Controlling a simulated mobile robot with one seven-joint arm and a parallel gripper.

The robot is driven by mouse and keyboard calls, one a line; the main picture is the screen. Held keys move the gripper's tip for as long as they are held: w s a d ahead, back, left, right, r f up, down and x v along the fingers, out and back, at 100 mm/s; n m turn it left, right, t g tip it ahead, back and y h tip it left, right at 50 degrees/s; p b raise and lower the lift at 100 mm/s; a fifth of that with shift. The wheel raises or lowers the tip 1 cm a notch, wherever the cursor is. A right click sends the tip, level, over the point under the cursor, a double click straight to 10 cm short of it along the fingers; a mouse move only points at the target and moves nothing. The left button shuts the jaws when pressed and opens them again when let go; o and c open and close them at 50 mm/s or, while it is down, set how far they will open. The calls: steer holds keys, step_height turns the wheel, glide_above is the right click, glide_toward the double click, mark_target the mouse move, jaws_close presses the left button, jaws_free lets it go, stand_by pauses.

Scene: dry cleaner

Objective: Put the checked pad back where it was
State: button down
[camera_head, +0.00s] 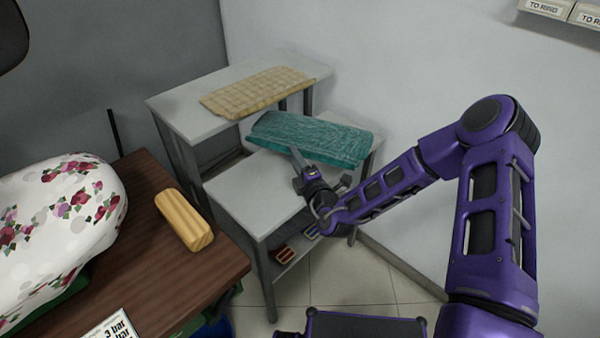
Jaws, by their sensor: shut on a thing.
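A beige checked pad (258,92) lies flat on the top of the higher grey table (185,113), near its right part. A teal pad (312,135) with a fine pale pattern is over the back of the lower grey table (255,194). I cannot tell whether it rests on that table or is held just above it. My gripper (318,166) is at the front edge of the teal pad and shut on it. The fingertips are partly hard to make out. My gripper is not at the beige checked pad.
A brown wooden table (160,270) at the left holds a flowered white padded thing (60,210) and a striped wooden block (184,219). Small striped items (285,254) lie on the lower table's shelf. The front of the lower table's top is clear.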

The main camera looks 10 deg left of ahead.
step_height(320, 180, down, 8)
steer(key=shift+d+f+b, duration=0.1)
steer(key=shift+f+b, duration=0.15)
steer(key=shift+b, duration=0.7)
steer(key=shift+f, duration=0.6)
steer(key=c, duration=0.6)
jaws_free()
